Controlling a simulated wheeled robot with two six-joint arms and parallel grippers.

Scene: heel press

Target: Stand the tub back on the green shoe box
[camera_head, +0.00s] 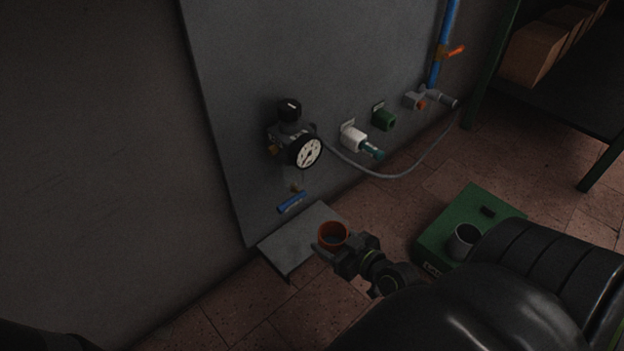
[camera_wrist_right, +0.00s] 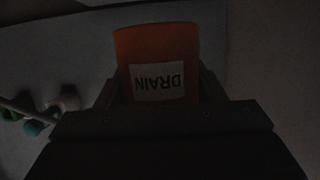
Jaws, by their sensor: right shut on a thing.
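The tub (camera_head: 333,236) is an orange open-topped cup. In the right wrist view the tub (camera_wrist_right: 158,60) carries a white label reading DRAIN, upside down there. My right gripper (camera_head: 335,247) is shut on the tub beside the grey step plate at the wall panel; I cannot tell its exact height over the plate. The green shoe box (camera_head: 434,234) lies on the floor to the right, partly hidden by my right arm. A grey cup (camera_head: 463,241) and a small dark block (camera_head: 488,211) are on its top. My left gripper is not in view.
The grey step plate (camera_head: 292,246) juts out below a blue-handled valve (camera_head: 291,203). A pressure gauge (camera_head: 305,152), a white fitting (camera_head: 353,137), a green fitting (camera_head: 383,118) and a grey hose (camera_head: 385,176) are on the panel. A shelf with cartons (camera_head: 543,48) stands at the upper right.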

